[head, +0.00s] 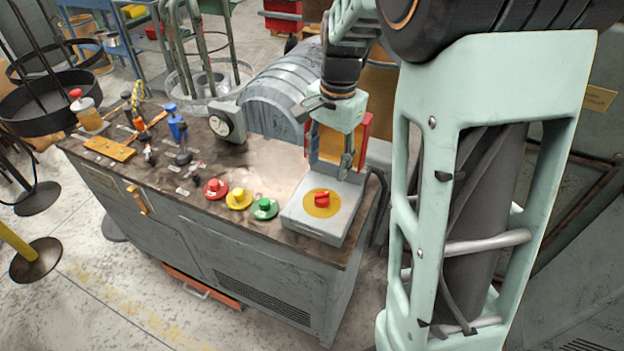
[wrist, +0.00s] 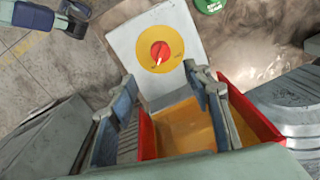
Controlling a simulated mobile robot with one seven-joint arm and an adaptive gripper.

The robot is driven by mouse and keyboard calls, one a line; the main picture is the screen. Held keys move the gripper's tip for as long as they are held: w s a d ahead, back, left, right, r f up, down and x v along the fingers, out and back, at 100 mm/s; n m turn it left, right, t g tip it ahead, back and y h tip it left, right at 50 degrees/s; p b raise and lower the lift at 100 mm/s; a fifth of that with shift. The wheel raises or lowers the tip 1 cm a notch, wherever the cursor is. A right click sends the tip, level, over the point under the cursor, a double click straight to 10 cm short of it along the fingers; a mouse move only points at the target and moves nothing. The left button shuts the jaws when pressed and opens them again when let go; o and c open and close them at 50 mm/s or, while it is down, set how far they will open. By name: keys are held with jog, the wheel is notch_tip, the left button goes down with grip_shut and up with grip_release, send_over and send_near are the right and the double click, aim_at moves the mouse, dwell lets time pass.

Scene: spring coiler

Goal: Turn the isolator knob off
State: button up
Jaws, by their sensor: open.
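The isolator knob (head: 322,200) is a small red knob on a yellow disc, set on the sloped face of a grey box (head: 300,217) at the right end of the bench. My gripper (head: 346,165) hangs above and behind the box, pointing down. In the wrist view its two fingers (wrist: 160,95) are spread apart with nothing between them. The fingers are clear of the knob.
A red-sided bin with a yellow inside (head: 335,148) stands just behind my gripper. Green (head: 264,208), yellow (head: 239,198) and red (head: 215,188) push buttons lie left of the box. A gauge (head: 222,124) and a ribbed grey housing (head: 283,95) stand farther back. Levers crowd the bench's left end.

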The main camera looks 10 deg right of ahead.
aim_at(323, 194)
jog(key=f, duration=0.7)
jog(key=f+b, duration=0.1)
jog(key=f, duration=0.3)
jog(key=shift+w+a, duration=0.3)
jog(key=shift+a, duration=0.05)
jog(key=shift+r, duration=0.1)
jog(key=c, duration=1.2)
jog(key=shift+o, duration=0.2)
